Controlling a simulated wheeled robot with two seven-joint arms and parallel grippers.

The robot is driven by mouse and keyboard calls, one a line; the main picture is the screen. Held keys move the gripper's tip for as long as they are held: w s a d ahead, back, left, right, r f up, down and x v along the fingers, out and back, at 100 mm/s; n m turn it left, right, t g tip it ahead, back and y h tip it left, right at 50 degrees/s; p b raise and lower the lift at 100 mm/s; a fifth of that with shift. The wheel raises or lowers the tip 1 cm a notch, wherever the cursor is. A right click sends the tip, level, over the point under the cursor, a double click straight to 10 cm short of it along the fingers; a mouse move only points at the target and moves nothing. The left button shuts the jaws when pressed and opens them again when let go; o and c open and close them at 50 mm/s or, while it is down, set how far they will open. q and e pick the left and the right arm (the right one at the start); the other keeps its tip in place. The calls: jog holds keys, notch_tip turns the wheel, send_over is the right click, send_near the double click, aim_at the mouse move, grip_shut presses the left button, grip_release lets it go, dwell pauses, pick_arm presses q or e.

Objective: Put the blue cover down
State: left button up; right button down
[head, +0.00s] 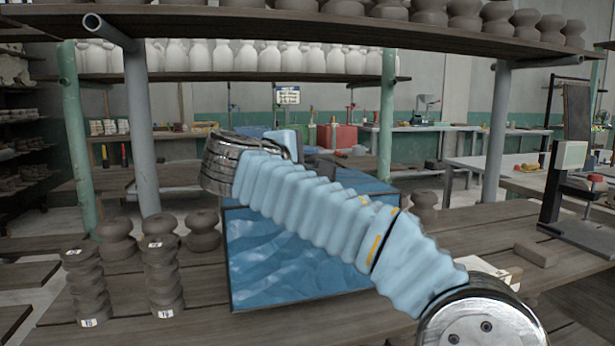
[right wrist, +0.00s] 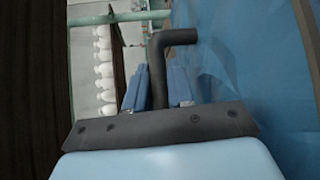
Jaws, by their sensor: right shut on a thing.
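My right gripper (head: 284,138) is at the cover's far side, partly hidden by my wrist. In the right wrist view the cover (right wrist: 235,60) fills the right side beside the blue fingers (right wrist: 156,88). My left gripper is not in view.
Stacked clay pieces (head: 163,275) stand left of the cover, close to its edge. A small block (head: 535,253) and a dark stand (head: 570,190) are on the right. A shelf of clay pots (head: 440,35) hangs overhead on posts (head: 140,130).

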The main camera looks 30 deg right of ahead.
jog(key=shift+f, duration=1.2)
jog(key=shift+f, duration=0.15)
jog(key=c, duration=1)
grip_release()
jog(key=shift+s+a+r, duration=0.15)
jog(key=shift+a+r, duration=0.05)
jog(key=v, duration=1.1)
jog(key=shift+s+a, duration=0.25)
